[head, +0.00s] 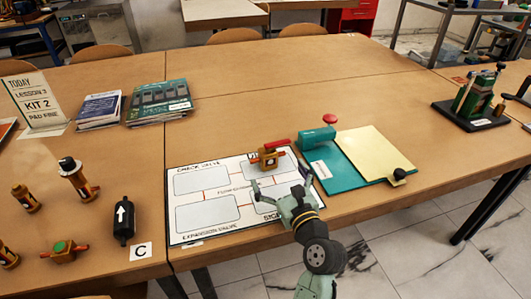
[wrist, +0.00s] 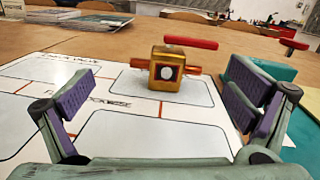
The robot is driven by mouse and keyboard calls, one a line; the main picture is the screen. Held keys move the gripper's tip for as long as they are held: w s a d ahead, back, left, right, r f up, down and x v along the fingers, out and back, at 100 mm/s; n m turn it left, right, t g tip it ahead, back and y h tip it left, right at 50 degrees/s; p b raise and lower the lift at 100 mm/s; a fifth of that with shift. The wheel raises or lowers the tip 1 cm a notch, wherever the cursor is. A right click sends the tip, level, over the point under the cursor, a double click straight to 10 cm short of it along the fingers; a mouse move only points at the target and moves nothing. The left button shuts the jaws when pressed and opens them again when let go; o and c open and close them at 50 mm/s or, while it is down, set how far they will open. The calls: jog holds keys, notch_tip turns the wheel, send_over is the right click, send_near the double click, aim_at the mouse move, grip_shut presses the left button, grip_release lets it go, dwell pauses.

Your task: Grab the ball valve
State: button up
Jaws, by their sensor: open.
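The ball valve (head: 268,157) is a small brass block with copper pipe stubs and a red lever handle. It stands upright on the upper right box of the white diagram board (head: 205,217). In the wrist view the ball valve (wrist: 168,70) is ahead of my gripper, between the lines of the two fingers but beyond their tips. My gripper (head: 277,186) is open and empty, low over the board on the near side of the valve. Its purple-padded fingers (wrist: 160,100) are spread wide and do not touch the valve.
A teal board with a yellow sheet (head: 377,152) and a red-knobbed green device (head: 318,137) lies right of the valve. Several brass fittings and a black cylinder (head: 123,221) stand at left. Books (head: 160,102) and a sign (head: 33,103) are behind. The table's middle back is clear.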

aim_at(270, 158)
jog(key=shift+s+d+f+m, duration=0.3)
jog(key=shift+d+f+m, duration=0.2)
jog(key=shift+d+m, duration=0.15)
jog(key=shift+w+f, duration=0.1)
jog(key=shift+w, duration=0.05)
jog(key=x, duration=0.3)
jog(key=p+x, duration=0.1)
jog(key=x, duration=0.3)
jog(key=p+x, duration=0.1)
jog(key=x, duration=0.3)
jog(key=shift+w+f, duration=0.25)
jog(key=shift+f, duration=0.05)
jog(key=shift+d, duration=0.1)
jog(key=shift+c, duration=0.4)
jog(key=c, duration=1.1)
